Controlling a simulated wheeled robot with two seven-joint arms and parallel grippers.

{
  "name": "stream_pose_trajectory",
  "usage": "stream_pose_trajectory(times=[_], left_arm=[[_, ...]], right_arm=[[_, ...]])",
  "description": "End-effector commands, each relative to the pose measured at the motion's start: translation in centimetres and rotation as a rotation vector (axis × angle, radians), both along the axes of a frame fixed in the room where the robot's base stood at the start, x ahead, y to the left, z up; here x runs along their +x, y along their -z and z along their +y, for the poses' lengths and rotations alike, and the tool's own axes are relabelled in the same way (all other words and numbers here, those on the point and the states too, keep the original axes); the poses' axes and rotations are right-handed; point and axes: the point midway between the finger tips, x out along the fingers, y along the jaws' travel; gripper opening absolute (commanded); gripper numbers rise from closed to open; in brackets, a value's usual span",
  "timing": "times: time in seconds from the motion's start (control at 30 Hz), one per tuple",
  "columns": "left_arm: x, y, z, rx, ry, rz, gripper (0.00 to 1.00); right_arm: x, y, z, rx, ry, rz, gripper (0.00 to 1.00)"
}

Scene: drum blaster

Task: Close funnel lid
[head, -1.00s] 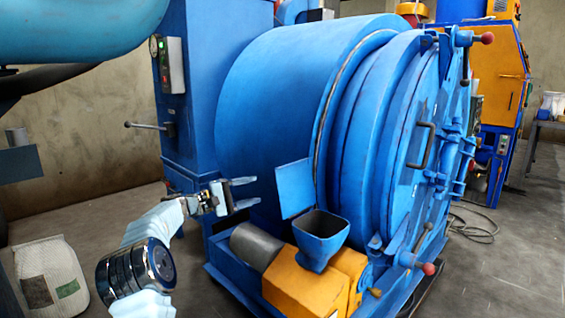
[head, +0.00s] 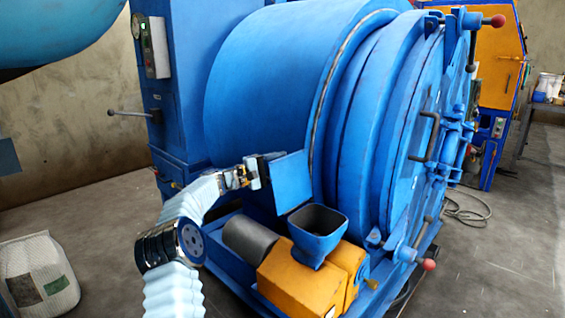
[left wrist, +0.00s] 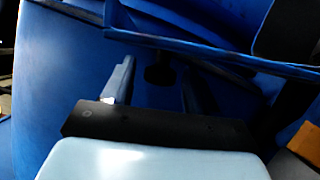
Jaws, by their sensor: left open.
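The funnel (head: 318,232) is a blue square hopper with a dark open mouth, on top of an orange housing. Its lid (head: 292,181), a flat blue plate, stands raised and tilted at the funnel's back left edge, so the mouth is uncovered. My left gripper (head: 268,167) is at the lid's left edge, its fingertips hidden behind the plate. My right gripper is not in view.
The large blue drum (head: 265,85) rises close behind the lid. A grey cylinder (head: 249,238) and the orange housing (head: 300,283) lie below the gripper. A white sack (head: 38,275) stands on the floor at left. The floor between sack and machine is open.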

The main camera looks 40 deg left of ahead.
Motion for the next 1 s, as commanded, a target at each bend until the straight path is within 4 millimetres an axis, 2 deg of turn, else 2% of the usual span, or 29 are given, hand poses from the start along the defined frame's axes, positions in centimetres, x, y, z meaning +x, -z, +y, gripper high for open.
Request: stream_pose_trajectory(times=[0.1,0.4,0.47,0.8,1.0], left_arm=[[0.83,-0.12,-0.43,0.0,0.0,0.0,0.58],[1.03,-0.05,-0.52,0.0,-0.001,0.0,0.58],[1.03,-0.06,-0.53,0.0,-0.001,0.0,0.51],[1.02,-0.04,-0.54,0.0,0.0,0.001,0.0],[1.01,0.0,-0.56,0.002,0.0,0.001,0.0]], right_arm=[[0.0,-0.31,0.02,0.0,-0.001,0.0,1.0],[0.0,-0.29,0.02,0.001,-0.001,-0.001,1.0],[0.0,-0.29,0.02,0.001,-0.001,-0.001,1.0],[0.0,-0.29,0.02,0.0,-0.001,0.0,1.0],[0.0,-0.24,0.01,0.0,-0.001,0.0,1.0]])
